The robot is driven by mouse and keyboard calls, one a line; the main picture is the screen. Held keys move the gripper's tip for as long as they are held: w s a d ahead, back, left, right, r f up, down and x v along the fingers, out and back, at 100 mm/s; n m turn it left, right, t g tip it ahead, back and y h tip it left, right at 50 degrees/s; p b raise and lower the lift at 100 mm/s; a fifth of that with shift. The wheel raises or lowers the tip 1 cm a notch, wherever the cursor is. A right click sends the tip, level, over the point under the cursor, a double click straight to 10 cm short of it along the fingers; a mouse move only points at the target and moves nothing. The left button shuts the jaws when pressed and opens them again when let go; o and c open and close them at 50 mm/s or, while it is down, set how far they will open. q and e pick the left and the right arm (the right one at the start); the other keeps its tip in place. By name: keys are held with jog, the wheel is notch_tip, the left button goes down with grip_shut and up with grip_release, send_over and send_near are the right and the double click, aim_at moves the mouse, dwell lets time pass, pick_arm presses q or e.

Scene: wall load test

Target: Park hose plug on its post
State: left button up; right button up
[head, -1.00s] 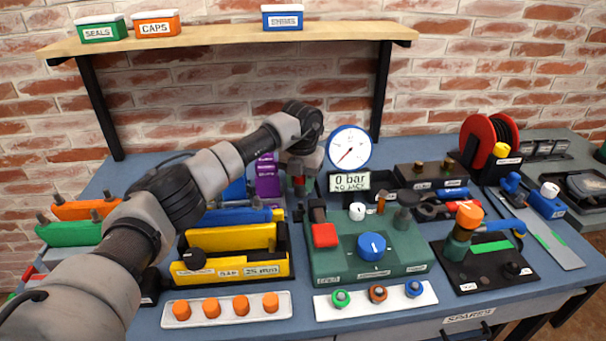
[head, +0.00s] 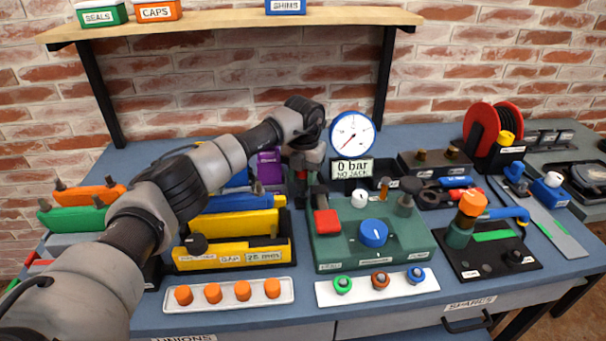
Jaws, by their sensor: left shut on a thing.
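My left gripper (head: 303,178) points down behind the left rear corner of the green pump panel (head: 328,250), left of the pressure gauge. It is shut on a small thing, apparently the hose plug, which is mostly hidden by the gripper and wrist. The panel carries a red block (head: 327,223), a blue knob (head: 373,233), a white knob (head: 359,199), a slim orange-brown fitting (head: 384,186) and a dark upright post-like part (head: 408,193). I cannot tell which part is the plug's post. My right gripper is out of view.
The gauge (head: 352,134) and its "0 bar NO JACK" display (head: 351,171) stand behind the panel. A yellow tray (head: 235,260) is to its left. A white strip with orange caps (head: 185,305) lies in front. A hose reel (head: 479,132) stands at right. A shelf (head: 230,28) hangs above.

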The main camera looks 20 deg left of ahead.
pick_arm(q)
jog(key=shift+f+b, duration=0.45)
jog(key=shift+f, duration=0.6)
jog(key=o, duration=1.4)
jog(key=shift+w+a+r+p, duration=0.1)
jog(key=shift+r+p, duration=0.35)
jog(key=shift+r, duration=0.05)
jog(key=shift+r+p, duration=0.45)
jog(key=shift+r, duration=0.2)
jog(key=shift+r+p, duration=2.1)
jog(key=shift+r, duration=0.75)
